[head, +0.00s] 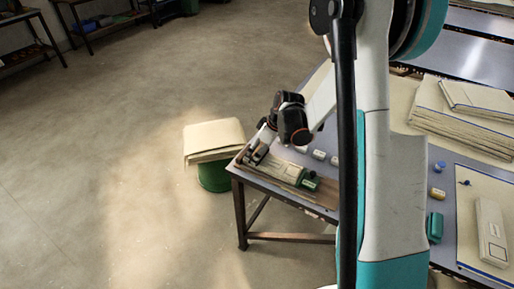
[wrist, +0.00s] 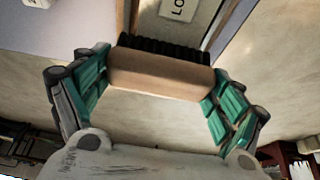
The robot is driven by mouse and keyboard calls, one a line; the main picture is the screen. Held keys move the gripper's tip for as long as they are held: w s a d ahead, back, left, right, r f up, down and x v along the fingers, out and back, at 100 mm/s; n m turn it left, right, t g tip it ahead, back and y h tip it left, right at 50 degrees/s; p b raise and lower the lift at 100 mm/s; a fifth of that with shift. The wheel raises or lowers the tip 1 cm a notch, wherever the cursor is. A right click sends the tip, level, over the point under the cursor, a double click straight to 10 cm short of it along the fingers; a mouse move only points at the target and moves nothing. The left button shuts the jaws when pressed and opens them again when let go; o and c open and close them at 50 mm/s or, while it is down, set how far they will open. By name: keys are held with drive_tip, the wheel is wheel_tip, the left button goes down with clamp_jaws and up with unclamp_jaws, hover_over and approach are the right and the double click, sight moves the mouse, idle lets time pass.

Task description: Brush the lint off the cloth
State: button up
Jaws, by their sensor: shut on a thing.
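My gripper (wrist: 158,76) is shut on a brush (wrist: 160,82), with a teal-padded finger at each end of its wooden back. The brush's black bristles face away from the palm. In the head view my arm reaches to the table's left corner; its dark wrist (head: 291,118) is above there, and the brush is too small to tell. A beige cloth with a blue edge (head: 470,240) lies at the right of the table, partly cut off by the frame. Lint cannot be made out on it.
The table (head: 318,153) has a tray-like area with a green item (head: 310,182) at its left end. Stacked cloths (head: 465,118) lie at the back right. A green bin (head: 213,176) topped with beige sheets stands left of the table.

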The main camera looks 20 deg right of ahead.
drive_tip(key=shift+w+a+f, duration=0.1)
drive_tip(key=shift+w+a, duration=0.5)
drive_tip(key=shift+w, duration=0.2)
drive_tip(key=shift+w+a+f, duration=0.1)
drive_tip(key=shift+w+a, duration=0.5)
drive_tip(key=shift+w, duration=0.2)
drive_tip(key=shift+c, duration=1)
drive_tip(key=shift+s+d+r, duration=0.1)
drive_tip(key=shift+s+d, duration=0.55)
drive_tip(key=shift+s, duration=0.2)
drive_tip(key=shift+s+d, duration=0.6)
drive_tip(key=shift+s, duration=0.2)
drive_tip(key=shift+w+a, duration=0.65)
drive_tip(key=shift+w, duration=0.2)
drive_tip(key=shift+w+a, duration=0.6)
drive_tip(key=shift+w, duration=0.2)
drive_tip(key=shift+r+p, duration=1.8)
drive_tip(key=shift+r, duration=1.15)
drive_tip(key=shift+r+p, duration=0.85)
drive_tip(key=shift+r, duration=0.65)
